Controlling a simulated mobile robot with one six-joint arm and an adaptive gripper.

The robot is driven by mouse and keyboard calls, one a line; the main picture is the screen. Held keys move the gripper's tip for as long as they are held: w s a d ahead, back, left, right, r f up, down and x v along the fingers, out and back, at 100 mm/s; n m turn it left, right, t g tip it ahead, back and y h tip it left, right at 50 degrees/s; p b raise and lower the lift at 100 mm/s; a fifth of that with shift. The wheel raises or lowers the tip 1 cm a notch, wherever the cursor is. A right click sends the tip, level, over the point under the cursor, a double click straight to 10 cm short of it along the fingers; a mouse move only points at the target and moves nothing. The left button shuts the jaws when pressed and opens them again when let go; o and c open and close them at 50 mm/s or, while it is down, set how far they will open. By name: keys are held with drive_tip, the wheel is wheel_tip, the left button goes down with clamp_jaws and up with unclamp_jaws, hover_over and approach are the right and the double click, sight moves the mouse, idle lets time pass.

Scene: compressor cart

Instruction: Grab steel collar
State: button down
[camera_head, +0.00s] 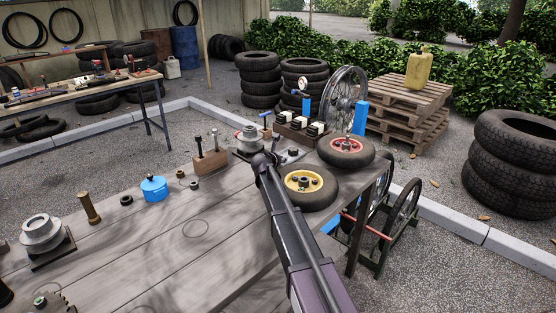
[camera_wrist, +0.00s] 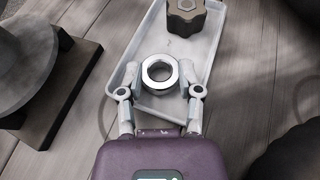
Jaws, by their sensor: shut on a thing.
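The steel collar (camera_wrist: 147,74), a shiny ring with a dark hole, is between my gripper's two grey fingers in the wrist view. My gripper (camera_wrist: 160,80) is shut on it, one finger at each side. The collar is over the near part of a pale grey tray (camera_wrist: 205,58); I cannot tell whether it still touches the tray. In the head view my gripper (camera_head: 266,160) is at the far end of the workbench, and the collar cannot be made out there.
A dark knob (camera_wrist: 185,16) lies in the tray's far part. A grey stepped pulley on a dark base (camera_head: 249,139) stands just left of my gripper. A yellow-hubbed wheel (camera_head: 304,186) and a red-hubbed wheel (camera_head: 346,149) lie to the right. The bench's near middle (camera_head: 190,245) is clear.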

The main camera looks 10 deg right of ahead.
drive_tip(key=shift+r, duration=0.15)
wheel_tip(320, 180, up, 10)
drive_tip(key=p, duration=1)
drive_tip(key=shift+f, duration=0.2)
idle(0.4)
drive_tip(key=shift+s, duration=0.1)
